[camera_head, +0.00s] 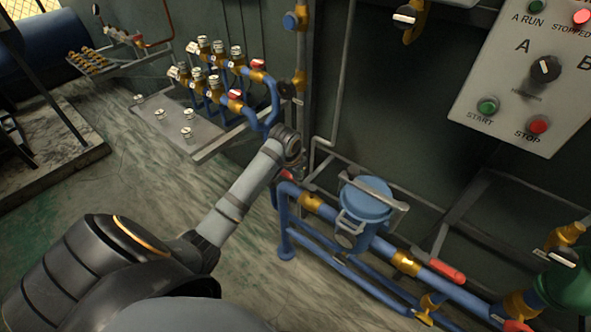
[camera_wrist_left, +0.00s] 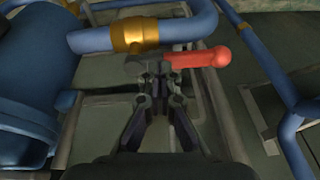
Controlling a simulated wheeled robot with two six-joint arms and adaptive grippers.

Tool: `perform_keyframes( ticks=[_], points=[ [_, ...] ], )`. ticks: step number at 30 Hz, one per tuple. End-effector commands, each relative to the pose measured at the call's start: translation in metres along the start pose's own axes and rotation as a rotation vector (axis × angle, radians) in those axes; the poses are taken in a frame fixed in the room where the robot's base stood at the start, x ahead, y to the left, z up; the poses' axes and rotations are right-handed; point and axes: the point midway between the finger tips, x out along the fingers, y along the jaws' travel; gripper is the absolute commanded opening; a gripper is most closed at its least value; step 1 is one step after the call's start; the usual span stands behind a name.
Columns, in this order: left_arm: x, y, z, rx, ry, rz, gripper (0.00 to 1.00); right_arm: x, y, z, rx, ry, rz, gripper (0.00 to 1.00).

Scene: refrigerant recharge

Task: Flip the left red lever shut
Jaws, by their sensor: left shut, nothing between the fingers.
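The left red lever (camera_head: 286,175) shows only in part in the head view, just below my left wrist at the left end of the blue pipe (camera_head: 335,214). In the left wrist view the red lever (camera_wrist_left: 198,59) lies roughly along the blue pipe, beside a brass fitting (camera_wrist_left: 134,33). My left gripper (camera_wrist_left: 158,82) is shut and empty. Its fingertips are close to the lever's dark pivot end; I cannot tell whether they touch it. In the head view my wrist mostly hides the fingers. My right gripper is not in view.
A second red lever (camera_head: 446,270) is on the pipe at right, past a blue filter housing (camera_head: 366,199). A valve manifold (camera_head: 215,75) stands above a metal platform (camera_head: 178,122) at back left. A control panel (camera_head: 530,75) is at upper right. The floor at left is clear.

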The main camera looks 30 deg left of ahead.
Motion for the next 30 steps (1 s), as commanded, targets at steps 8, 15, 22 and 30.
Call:
perform_keyframes(
  ticks=[8,15,22,30],
  points=[
    [-0.034,-0.055,-0.066,-0.059,0.024,0.032,0.00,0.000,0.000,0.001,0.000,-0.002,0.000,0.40],
    [-0.037,-0.059,-0.070,-0.065,0.027,0.038,0.00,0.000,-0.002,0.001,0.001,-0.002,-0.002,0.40],
    [-0.032,-0.058,-0.070,-0.066,0.026,0.038,0.00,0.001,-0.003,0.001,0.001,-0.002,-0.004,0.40],
    [0.017,-0.055,-0.070,-0.066,0.023,0.040,0.00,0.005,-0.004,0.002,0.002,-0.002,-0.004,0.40]
  ],
)
